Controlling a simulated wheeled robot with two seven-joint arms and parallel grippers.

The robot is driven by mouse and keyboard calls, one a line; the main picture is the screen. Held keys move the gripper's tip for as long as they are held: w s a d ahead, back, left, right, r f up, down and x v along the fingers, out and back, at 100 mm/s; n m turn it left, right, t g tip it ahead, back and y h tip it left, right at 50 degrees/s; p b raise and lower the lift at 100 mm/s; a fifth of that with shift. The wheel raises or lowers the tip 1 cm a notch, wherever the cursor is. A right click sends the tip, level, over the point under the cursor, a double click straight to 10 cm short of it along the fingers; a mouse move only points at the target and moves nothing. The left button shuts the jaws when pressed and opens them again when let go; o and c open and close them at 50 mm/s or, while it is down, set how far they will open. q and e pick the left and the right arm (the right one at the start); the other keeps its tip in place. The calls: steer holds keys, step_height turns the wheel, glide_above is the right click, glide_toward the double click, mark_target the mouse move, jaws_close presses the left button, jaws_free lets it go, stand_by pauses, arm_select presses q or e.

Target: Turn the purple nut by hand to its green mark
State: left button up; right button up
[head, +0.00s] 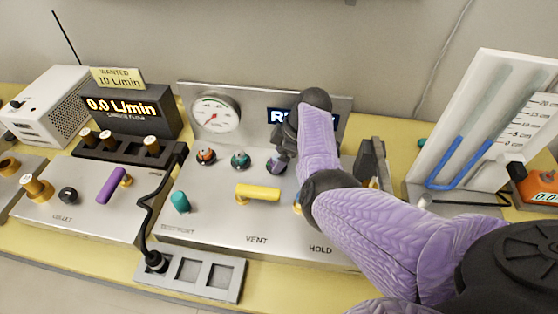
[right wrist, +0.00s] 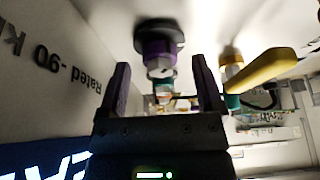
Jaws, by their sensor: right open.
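The purple nut (head: 277,168) is the rightmost of a row of three on the sloped metal panel, partly hidden by my right gripper in the head view. In the right wrist view the purple nut (right wrist: 155,47) has a dark round base and a pale metal tip, and lies just beyond the fingertips, between their lines. My right gripper (right wrist: 160,72) is open and empty there, one finger on each side and apart from the nut. In the head view my right gripper (head: 281,155) is at the nut. I cannot make out a green mark. My left gripper is out of view.
An orange nut (head: 206,156) and a teal nut (head: 241,158) sit left of the purple one. A yellow lever (head: 258,192) stands below it, and shows close right in the wrist view (right wrist: 272,66). A gauge (head: 213,115) and a lit display (head: 281,116) are behind.

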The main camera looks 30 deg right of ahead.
steer(key=shift+w+a+f, duration=0.1)
steer(key=shift+a+f, duration=0.1)
steer(key=shift+f, duration=0.15)
steer(key=shift+c, duration=0.2)
